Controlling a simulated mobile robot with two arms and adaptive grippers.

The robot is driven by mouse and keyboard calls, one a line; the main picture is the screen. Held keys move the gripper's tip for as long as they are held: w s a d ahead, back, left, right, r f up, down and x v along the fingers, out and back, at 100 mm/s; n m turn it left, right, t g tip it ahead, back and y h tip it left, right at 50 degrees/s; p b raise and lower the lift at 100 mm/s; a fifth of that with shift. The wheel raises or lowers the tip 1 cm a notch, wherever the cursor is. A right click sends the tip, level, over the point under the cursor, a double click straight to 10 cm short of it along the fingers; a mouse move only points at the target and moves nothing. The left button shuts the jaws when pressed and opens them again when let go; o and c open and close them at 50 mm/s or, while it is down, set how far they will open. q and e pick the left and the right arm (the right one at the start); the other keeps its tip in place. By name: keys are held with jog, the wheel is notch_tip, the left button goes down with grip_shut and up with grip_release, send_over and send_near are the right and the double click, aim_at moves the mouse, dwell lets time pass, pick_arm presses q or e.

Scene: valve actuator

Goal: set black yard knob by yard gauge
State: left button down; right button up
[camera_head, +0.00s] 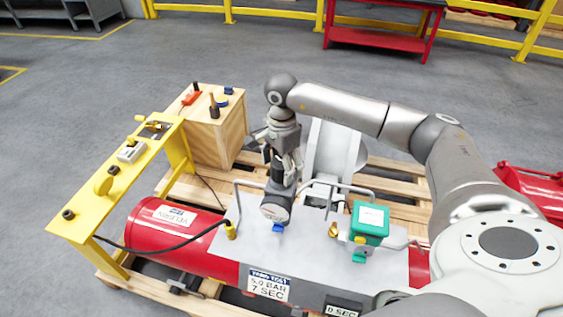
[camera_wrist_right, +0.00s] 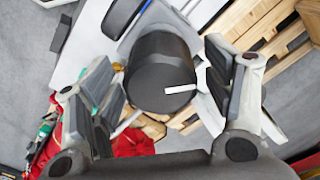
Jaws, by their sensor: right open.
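A black cylindrical knob (camera_wrist_right: 160,75) with a white mark on it sits between my right gripper's fingers (camera_wrist_right: 165,82) in the right wrist view. The fingers are apart, one on each side of it, with a visible gap. In the head view my right gripper (camera_head: 283,170) points down behind the round white-faced gauge (camera_head: 276,212) on the grey plate. The gripper mostly hides the knob there. A sign reading "5.0 BAR 7 SEC" (camera_head: 268,284) is in front of the gauge. My left gripper is not in view.
A teal box (camera_head: 370,222) and bent grey rails stand on the plate beside the gauge. A red tank (camera_head: 165,228) lies under it on a wooden pallet. A yellow bench (camera_head: 105,185) and wooden crate (camera_head: 215,130) are on the left.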

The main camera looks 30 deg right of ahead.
jog(key=shift+c, duration=0.2)
jog(key=c, duration=1)
jog(key=shift+f+m, duration=0.1)
jog(key=shift+m, duration=0.2)
